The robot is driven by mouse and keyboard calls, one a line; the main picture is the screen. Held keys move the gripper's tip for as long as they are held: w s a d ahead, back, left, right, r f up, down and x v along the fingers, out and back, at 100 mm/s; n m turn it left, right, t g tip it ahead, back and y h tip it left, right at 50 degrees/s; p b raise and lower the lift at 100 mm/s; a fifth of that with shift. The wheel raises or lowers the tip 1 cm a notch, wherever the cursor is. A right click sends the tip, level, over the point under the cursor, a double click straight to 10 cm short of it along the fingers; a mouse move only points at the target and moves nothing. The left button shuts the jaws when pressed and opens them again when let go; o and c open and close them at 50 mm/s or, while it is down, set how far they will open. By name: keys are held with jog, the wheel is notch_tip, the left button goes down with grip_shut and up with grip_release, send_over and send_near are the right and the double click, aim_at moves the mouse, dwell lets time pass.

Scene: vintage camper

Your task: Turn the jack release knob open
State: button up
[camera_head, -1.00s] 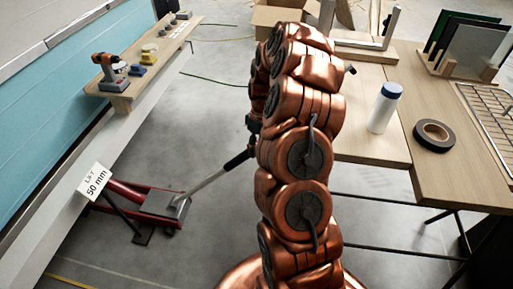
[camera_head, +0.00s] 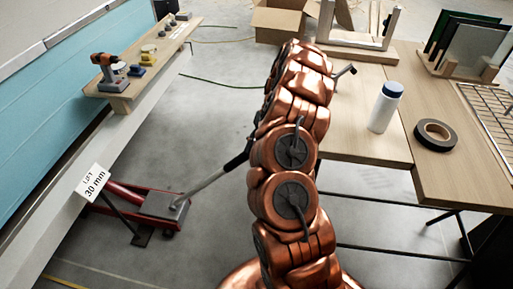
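The red floor jack (camera_head: 160,207) stands on the concrete floor at lower left, by the underside of the pale camper wall. Its grey handle (camera_head: 205,184) slants up to the right, and its black upper end (camera_head: 238,160) passes behind my copper arm. A white tag (camera_head: 94,184) beside the jack reads "LIFT 30 mm". I cannot make out the release knob. My gripper is mostly hidden behind my arm; only a small dark part shows at the arm's left edge, near the handle's upper end. Whether it is open or touching anything cannot be told.
A narrow wooden shelf (camera_head: 122,100) with a drill (camera_head: 107,74) and small items runs along the camper. On the right is a wooden table (camera_head: 350,143) with a white bottle (camera_head: 384,108) and a roll of tape (camera_head: 434,135). Floor between jack and arm is clear.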

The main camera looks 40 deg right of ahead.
dwell(0.4)
jog(key=o, duration=1.2)
jog(key=shift+c, duration=0.2)
jog(key=v, duration=0.7)
jog(key=shift+d+r, duration=0.15)
jog(key=shift+d, duration=0.05)
jog(key=shift+w+a, duration=0.1)
